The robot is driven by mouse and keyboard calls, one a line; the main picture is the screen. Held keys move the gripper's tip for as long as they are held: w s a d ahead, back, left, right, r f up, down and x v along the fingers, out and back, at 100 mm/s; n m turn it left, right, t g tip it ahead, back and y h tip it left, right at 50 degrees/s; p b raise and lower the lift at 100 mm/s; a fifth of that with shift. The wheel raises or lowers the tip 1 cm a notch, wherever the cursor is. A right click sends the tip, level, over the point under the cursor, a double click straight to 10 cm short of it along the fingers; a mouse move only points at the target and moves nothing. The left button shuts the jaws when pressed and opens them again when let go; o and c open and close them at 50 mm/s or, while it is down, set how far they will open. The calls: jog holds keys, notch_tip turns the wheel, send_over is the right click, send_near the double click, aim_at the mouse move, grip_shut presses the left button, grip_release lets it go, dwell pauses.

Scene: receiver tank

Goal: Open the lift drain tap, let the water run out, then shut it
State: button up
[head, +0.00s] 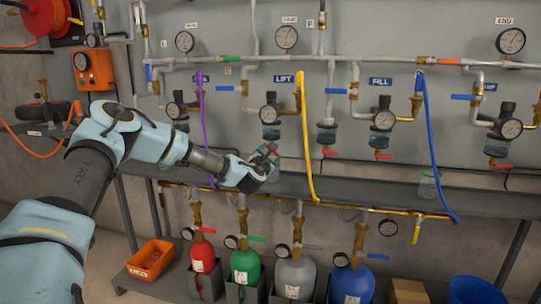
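The lift station carries a blue LIFT label (284,79). Below the label hang a dark regulator with a round gauge (268,114) and a small bluish bowl (271,133). My gripper (270,152) is just below this bowl, reached from the left. The lift drain tap cannot be made out clearly; the gripper covers the area under the bowl, where a small reddish patch shows. I cannot tell whether the gripper touches the tap or whether its fingers are open. No running water can be seen.
Red taps stand under the neighbouring bowls, at the middle (330,153), under FILL (383,156) and at the right (498,166). A yellow hose (304,140) hangs just right of my gripper, a purple hose (203,130) to its left. A grey shelf (350,187) runs below.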

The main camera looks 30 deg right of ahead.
jog(key=o, duration=1.3)
jog(key=s+a+n+p, duration=0.1)
jog(key=s+a+n, duration=0.2)
jog(key=s+a, duration=0.45)
jog(key=shift+s+a+f+m+g+y+p, duration=0.5)
jog(key=shift+s+f+m, duration=1.45)
jog(key=shift+f, duration=1.95)
jog(key=shift+s+a+f+m+g+y+p, duration=0.5)
jog(key=shift+s+f+m, duration=0.75)
jog(key=shift+f+m, duration=2.05)
jog(key=shift+s+a+f+m+g+y+p, duration=0.25)
jog(key=shift+s+f+m+g+y+p, duration=0.95)
jog(key=shift+f, duration=3.35)
jog(key=shift+s+m+t+h+b, duration=0.3)
jog(key=shift+s+m+h, duration=0.1)
jog(key=shift+h, duration=0.2)
jog(key=shift+c, duration=0.3)
